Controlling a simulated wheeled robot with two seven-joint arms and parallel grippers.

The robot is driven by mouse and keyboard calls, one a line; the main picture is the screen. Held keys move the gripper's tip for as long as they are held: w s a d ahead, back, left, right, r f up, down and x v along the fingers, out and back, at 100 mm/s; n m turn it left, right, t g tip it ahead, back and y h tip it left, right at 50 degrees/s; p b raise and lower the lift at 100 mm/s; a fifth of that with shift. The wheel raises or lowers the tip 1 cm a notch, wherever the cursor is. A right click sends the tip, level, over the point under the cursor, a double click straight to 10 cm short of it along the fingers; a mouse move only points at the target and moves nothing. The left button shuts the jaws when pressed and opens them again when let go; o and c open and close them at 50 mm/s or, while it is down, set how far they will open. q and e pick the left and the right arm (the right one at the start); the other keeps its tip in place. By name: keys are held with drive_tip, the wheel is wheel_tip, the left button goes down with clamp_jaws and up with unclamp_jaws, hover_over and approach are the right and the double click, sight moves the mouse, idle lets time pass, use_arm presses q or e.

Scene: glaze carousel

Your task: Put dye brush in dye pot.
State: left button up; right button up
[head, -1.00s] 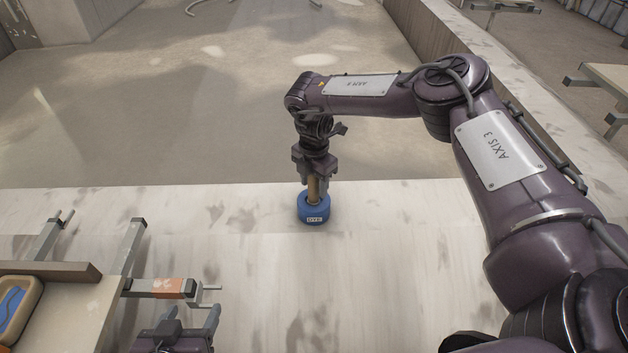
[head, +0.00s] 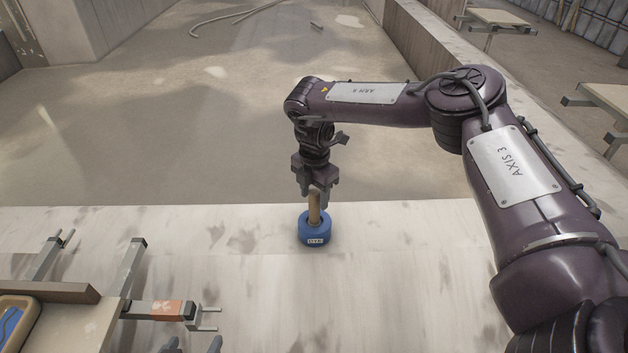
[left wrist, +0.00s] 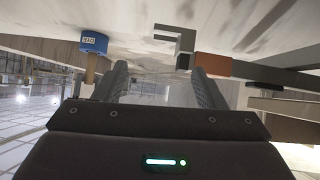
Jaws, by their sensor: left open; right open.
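The blue dye pot (head: 314,238) with its white label stands on the pale counter in the middle of the head view. The dye brush (head: 314,211) stands upright in the pot, its tan handle sticking up. My right gripper (head: 316,192) is open just above, its fingertips around the top end of the handle. My left gripper (head: 193,346) is open and empty at the bottom edge of the head view. The left wrist view, which looks upside down, shows its fingers (left wrist: 161,88), the pot (left wrist: 94,42) and the brush handle (left wrist: 91,68).
At the left, a wooden board with grey metal brackets and an orange-marked arm (head: 166,309) juts over the counter. A tan tray (head: 14,318) with something blue lies there. The counter right of the pot is clear.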

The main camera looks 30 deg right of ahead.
wheel_tip(320, 180, up, 4)
drive_tip(key=shift+s+a+f+p, duration=0.1)
drive_tip(key=shift+s+a+p, duration=0.05)
drive_tip(key=shift+p, duration=0.3)
use_arm(q)
drive_tip(key=s+a+f+g+y, duration=0.1)
drive_tip(key=s+f+g, duration=0.3)
drive_tip(key=s+f, duration=0.1)
drive_tip(key=shift+s+a+f+y, duration=0.3)
drive_tip(key=shift+s+a+f, duration=0.1)
drive_tip(key=shift+s, duration=0.3)
